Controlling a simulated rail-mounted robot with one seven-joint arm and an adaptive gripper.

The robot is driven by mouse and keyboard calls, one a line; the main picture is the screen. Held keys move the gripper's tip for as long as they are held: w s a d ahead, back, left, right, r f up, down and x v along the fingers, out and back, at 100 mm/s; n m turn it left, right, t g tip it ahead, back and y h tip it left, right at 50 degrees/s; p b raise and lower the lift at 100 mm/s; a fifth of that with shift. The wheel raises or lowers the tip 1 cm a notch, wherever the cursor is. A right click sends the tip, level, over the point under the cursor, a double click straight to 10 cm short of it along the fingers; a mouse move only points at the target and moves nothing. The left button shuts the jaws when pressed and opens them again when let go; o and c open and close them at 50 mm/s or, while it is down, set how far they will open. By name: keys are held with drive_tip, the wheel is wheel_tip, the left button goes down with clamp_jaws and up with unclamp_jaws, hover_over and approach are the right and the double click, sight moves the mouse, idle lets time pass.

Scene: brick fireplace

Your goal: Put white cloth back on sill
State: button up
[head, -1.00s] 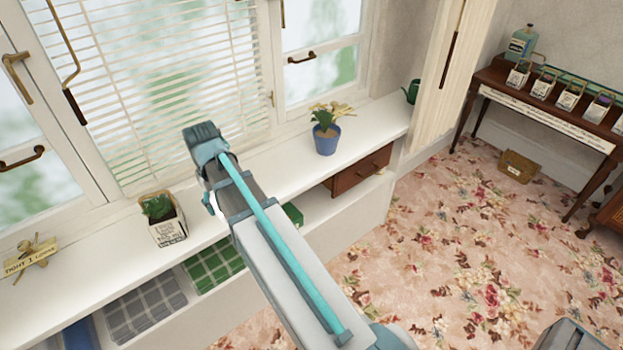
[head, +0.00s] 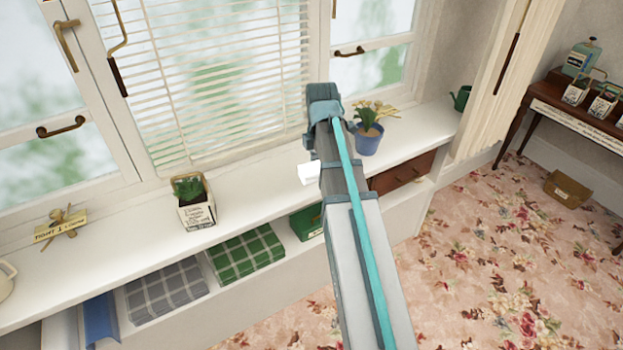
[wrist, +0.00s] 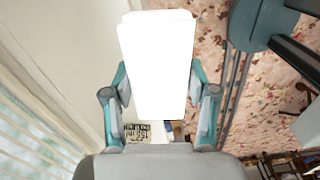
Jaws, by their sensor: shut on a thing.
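The white cloth (wrist: 157,65) is a plain bright white block-like shape between the two fingers of my gripper (wrist: 159,97) in the wrist view. My gripper is shut on it. In the head view only a small white corner of the cloth (head: 308,174) shows beside my arm, which hides the rest and the fingertips. The white sill (head: 255,182) runs under the window. The cloth appears over its front part, between the planter and the blue pot. I cannot tell how high above the sill it is.
A square lettered planter (head: 197,210) stands left of my arm, and a blue flowerpot (head: 368,140) stands close on its right. A small wooden sign (head: 60,226) is further left. Folded green plaid cloth (head: 245,252) lies on the shelf below. Bare sill shows beside the planter.

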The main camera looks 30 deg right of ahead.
drive_tip(key=shift+d+n, duration=0.2)
drive_tip(key=shift+n, duration=0.5)
drive_tip(key=shift+w+d, duration=0.15)
drive_tip(key=shift+w, duration=0.15)
drive_tip(key=w+d+f+p, duration=0.1)
drive_tip(key=w+f, duration=0.1)
drive_tip(key=w, duration=0.2)
drive_tip(key=w+d+f+p, duration=0.1)
drive_tip(key=w+f, duration=0.2)
drive_tip(key=w, duration=0.1)
drive_tip(key=w+f+p, duration=0.1)
drive_tip(key=w+f, duration=0.2)
drive_tip(key=w, duration=0.1)
drive_tip(key=shift+d+f, duration=0.2)
drive_tip(key=shift+d, duration=0.2)
drive_tip(key=shift+w+d+f+p, duration=0.1)
drive_tip(key=shift+w+f+p, duration=0.15)
drive_tip(key=shift+f, duration=0.2)
drive_tip(key=shift+w+f+p, duration=0.15)
drive_tip(key=shift+w+f, duration=0.05)
drive_tip(key=shift+f, duration=0.25)
drive_tip(key=shift+f+p, duration=0.4)
drive_tip(key=shift+f, duration=0.95)
drive_tip(key=shift+f, duration=0.1)
drive_tip(key=o, duration=1.1)
